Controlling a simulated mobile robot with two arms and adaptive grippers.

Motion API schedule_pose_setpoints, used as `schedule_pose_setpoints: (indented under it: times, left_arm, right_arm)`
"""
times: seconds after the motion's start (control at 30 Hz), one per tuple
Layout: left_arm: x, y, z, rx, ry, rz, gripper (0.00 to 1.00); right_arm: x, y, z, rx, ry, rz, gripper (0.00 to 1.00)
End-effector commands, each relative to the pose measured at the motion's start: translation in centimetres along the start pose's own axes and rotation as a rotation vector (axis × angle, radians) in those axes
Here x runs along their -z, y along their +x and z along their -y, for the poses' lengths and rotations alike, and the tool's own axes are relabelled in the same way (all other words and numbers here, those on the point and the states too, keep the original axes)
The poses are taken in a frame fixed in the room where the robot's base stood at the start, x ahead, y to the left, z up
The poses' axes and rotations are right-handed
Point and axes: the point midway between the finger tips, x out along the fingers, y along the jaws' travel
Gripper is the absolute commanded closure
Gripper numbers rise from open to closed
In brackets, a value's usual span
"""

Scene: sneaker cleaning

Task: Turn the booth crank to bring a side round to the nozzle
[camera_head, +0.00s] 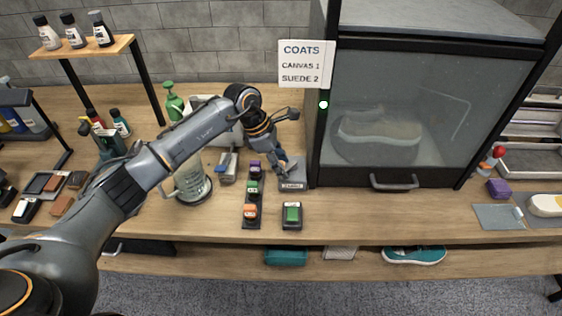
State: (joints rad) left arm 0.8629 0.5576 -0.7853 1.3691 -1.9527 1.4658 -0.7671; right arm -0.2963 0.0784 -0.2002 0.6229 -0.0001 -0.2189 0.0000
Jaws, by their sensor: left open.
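The booth (440,80) is a black-framed box with a hazy front pane and a dark handle (394,183) low on the front. Inside, a pale sneaker (380,127) shows dimly on a round support, and a thin bent shape that may be the nozzle (461,117) is to its right. A small red-topped part (498,151) sits at the booth's right side; I cannot tell whether it is the crank. My left gripper (286,163) is open and points down, left of the booth, above a labelled grey base (293,186). My right gripper is not in view.
A sign (306,63) hangs at the booth's left edge. A glass jug (191,183), a strip of coloured blocks (252,205) and a green-topped pad (292,215) stand on the bench. Bottles are at the left. The bench front before the booth is clear.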

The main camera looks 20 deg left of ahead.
Motion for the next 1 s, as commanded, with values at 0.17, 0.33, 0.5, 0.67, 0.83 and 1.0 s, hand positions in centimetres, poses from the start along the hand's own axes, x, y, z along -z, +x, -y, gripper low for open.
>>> schedule_pose_setpoints:
  times: [0.17, 0.33, 0.5, 0.67, 0.83, 1.0]
  left_arm:
    - [0.01, 0.00, 0.01, 0.000, 0.000, 0.000, 0.67]
    - [0.01, -0.02, 0.00, 0.000, 0.000, 0.000, 1.00]
    - [0.01, -0.03, 0.00, -0.001, -0.002, 0.000, 1.00]
    - [-0.03, 0.02, 0.10, -0.010, -0.023, -0.001, 1.00]
    - [-0.27, 0.17, 0.36, -0.039, -0.090, -0.001, 1.00]
    - [-0.75, 0.40, 0.74, -0.087, -0.204, 0.000, 1.00]
  right_arm:
    - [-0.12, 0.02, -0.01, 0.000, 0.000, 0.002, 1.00]
    - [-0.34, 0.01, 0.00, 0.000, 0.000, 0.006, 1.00]
    - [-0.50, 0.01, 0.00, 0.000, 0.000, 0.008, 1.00]
    - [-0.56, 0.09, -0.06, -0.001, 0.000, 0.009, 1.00]
    - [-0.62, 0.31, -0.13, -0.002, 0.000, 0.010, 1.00]
    - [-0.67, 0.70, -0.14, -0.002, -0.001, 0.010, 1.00]
